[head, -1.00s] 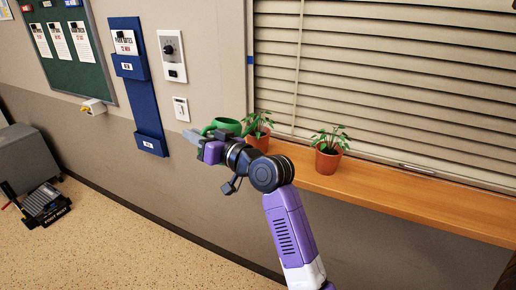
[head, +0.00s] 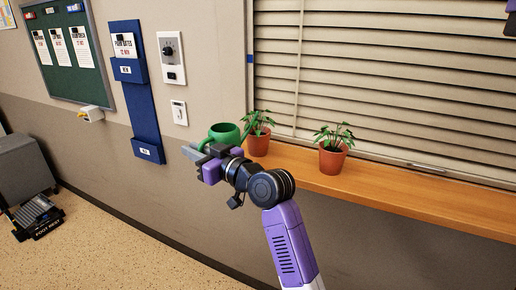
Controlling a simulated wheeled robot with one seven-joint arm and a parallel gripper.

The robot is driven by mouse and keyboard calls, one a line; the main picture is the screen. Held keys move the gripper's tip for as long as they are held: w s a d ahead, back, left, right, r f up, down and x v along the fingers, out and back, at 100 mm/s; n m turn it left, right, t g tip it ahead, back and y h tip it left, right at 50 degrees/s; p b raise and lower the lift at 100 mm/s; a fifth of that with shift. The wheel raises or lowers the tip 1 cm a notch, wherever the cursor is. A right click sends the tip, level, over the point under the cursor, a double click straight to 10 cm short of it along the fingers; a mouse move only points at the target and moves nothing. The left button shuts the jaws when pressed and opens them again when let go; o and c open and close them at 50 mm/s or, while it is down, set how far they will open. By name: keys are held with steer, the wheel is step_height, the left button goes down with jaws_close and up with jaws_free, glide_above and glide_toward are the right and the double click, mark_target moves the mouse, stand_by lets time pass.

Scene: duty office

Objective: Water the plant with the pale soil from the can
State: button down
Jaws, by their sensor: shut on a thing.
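A green watering can (head: 226,133) is at my gripper, in front of the wall at the left end of the wooden sill. My gripper (head: 198,152) is shut on the can; its hold is partly hidden by the gripper body. The left plant (head: 257,141) stands in a terracotta pot on the sill, just right of the can. The right plant (head: 332,158) stands in a like pot further right. The soil in both pots is too small and too covered by leaves to tell which is pale.
The wooden sill (head: 420,190) runs right below closed blinds (head: 390,80) and is clear beyond the right pot. A blue wall holder (head: 137,95), switches (head: 179,112) and a green board (head: 68,55) are on the wall to the left.

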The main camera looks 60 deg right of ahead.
steer(key=shift+r, duration=0.15)
steer(key=shift+r+p, duration=2.05)
steer(key=shift+r, duration=0.45)
